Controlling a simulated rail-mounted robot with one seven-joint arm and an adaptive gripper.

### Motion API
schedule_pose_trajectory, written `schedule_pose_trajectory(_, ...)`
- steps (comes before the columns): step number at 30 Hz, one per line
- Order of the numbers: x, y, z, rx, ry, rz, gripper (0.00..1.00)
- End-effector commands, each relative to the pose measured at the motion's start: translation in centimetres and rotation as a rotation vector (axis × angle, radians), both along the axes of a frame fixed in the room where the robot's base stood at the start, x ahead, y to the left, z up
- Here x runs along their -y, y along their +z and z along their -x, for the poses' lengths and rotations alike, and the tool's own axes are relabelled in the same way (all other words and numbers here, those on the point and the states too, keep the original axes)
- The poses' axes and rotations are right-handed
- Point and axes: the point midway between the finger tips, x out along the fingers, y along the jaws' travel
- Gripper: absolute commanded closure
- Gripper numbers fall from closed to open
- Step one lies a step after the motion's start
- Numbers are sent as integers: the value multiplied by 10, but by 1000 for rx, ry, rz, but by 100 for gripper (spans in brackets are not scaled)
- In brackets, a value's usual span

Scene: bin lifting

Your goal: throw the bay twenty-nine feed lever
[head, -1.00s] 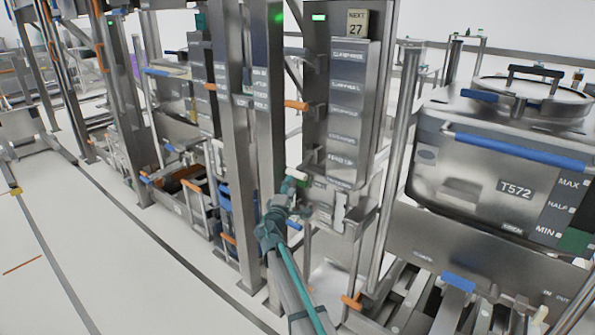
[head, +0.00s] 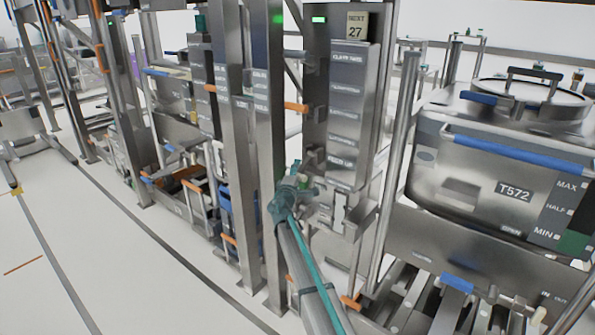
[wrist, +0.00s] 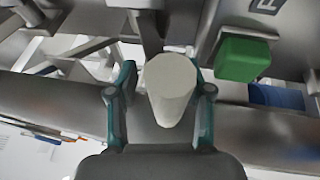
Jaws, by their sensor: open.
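My gripper (wrist: 160,100) is open in the wrist view, with one teal finger on each side of a pale, cream-white rounded handle (wrist: 170,85). The handle lies between the fingers, close to the right one; whether they touch it I cannot tell. In the head view my gripper (head: 302,190) is at the lower part of a grey labelled panel (head: 346,120), beside a steel post. The handle is hidden there behind the gripper and wrist. No bay number twenty-nine is readable, so I cannot tell whether this is that bay's lever.
A sign reading NEXT 27 (head: 357,25) tops the panel. In the wrist view a green block (wrist: 243,58) and a blue cylinder (wrist: 277,97) lie right of the handle. The T572 bin (head: 500,180) stands right.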

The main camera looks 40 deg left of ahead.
Motion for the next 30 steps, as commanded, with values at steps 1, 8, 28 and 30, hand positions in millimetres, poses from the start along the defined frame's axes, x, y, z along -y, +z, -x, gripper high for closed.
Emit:
schedule_pose_trajectory(1,0,0,0,0,0,0,50)
schedule_pose_trajectory(8,0,0,0,0,0,0,63)
schedule_pose_trajectory(28,1,-4,0,-8,-1,-4,100)
schedule_pose_trajectory(30,1,-3,1,-13,0,-4,100)
